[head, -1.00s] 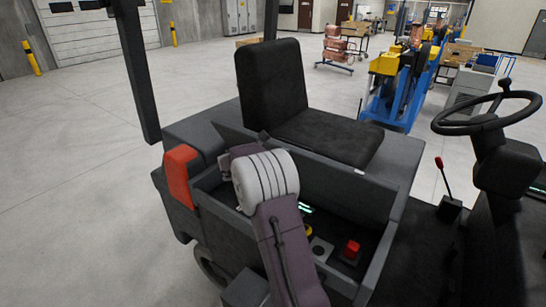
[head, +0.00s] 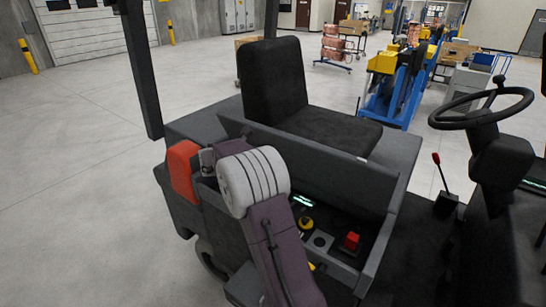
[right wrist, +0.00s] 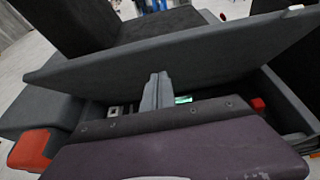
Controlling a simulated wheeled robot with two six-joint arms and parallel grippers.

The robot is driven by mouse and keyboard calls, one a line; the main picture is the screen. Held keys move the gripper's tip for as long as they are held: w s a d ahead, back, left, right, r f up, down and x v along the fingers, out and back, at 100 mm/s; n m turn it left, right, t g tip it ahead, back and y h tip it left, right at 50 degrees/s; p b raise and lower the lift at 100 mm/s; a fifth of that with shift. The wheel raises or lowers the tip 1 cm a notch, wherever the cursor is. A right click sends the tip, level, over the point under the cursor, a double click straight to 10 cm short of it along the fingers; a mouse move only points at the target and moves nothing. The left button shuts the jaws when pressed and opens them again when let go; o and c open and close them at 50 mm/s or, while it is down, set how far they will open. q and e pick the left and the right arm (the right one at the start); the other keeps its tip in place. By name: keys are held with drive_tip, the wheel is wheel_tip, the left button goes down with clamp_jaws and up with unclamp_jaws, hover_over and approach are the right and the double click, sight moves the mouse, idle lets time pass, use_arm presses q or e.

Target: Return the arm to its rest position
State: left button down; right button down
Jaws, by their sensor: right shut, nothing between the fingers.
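My right arm (head: 285,255), purple with a pale grey ribbed joint, rises from the bottom of the head view and bends over the vehicle's side console. Its far end is mostly hidden behind that joint in the head view. In the right wrist view my right gripper (right wrist: 158,88) shows as two grey fingers closed together, with nothing between them. They appear in front of the grey seat-base panel (right wrist: 205,55), above the console recess; I cannot tell whether they touch it. My left gripper is not in view.
The black seat (head: 275,85) stands behind the console. A red corner block (head: 183,170) is at the left, and a red button (head: 351,241) and yellow button (head: 306,224) are in the recess. The steering wheel (head: 483,108) and red-tipped lever (head: 441,175) are at the right. Open floor lies left.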

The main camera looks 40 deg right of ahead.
drive_tip(key=s+a+f+m+y+b, duration=0.3)
drive_tip(key=s+a+f+m, duration=0.3)
drive_tip(key=a+f, duration=0.4)
drive_tip(key=s+a+f+m+g+y+b, duration=0.1)
drive_tip(key=s+a+f+m+y+b, duration=0.3)
drive_tip(key=a+f, duration=0.6)
drive_tip(key=s+a+f+m+y+b, duration=0.3)
drive_tip(key=s+a+f+m+y, duration=0.3)
drive_tip(key=s+a+f+m, duration=0.4)
drive_tip(key=shift+s+a+f+m+g+y+b, duration=0.2)
drive_tip(key=shift+a+m+g+y+b, duration=0.15)
drive_tip(key=shift+a, duration=0.4)
